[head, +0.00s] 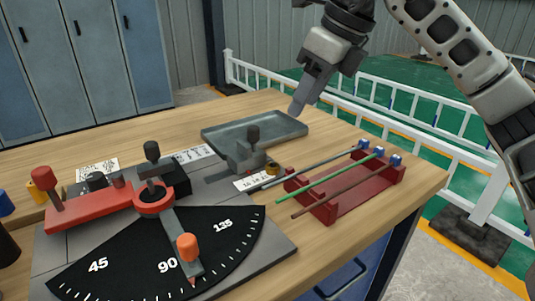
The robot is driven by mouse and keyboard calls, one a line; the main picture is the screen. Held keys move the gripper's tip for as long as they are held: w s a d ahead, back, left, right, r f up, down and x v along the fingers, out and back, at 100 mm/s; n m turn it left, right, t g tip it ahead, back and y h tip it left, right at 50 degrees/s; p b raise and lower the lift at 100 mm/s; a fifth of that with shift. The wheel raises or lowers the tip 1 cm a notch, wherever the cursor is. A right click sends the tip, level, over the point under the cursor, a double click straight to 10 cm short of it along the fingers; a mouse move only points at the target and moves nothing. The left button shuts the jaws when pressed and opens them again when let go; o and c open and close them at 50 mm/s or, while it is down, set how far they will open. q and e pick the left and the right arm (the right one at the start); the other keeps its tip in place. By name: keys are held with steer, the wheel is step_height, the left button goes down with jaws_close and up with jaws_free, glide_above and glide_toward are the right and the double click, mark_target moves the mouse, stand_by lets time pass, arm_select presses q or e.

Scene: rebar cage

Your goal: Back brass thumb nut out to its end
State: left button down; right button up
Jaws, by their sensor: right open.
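A small brass piece (272,168), which looks like the thumb nut, sits at the right end of a grey block (240,154) with a black knob on top. It is small in the picture, so its thread and position along it cannot be made out. My right gripper (297,107) points down above the back right of the table, beyond the nut and apart from it. It is open and empty; its fingers are seen nearly edge-on. My left gripper is not in view.
A grey tray (285,128) lies below my right gripper. A red rack (352,192) holds three rods at the right. A black angle dial (215,240) with a red lever (90,205) fills the front left. Bare wood (130,135) lies at the back left.

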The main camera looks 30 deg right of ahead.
mark_target(273, 166)
steer(key=x, duration=0.4)
steer(key=b+x, duration=0.1)
steer(key=x, duration=0.9)
steer(key=shift+d+f+b, duration=0.1)
steer(key=shift+d+b, duration=0.2)
steer(key=shift+d, duration=0.05)
steer(key=shift+w+a+f, duration=0.15)
steer(key=shift+w+f, duration=0.1)
steer(key=shift+f, duration=0.35)
steer(key=c, duration=1)
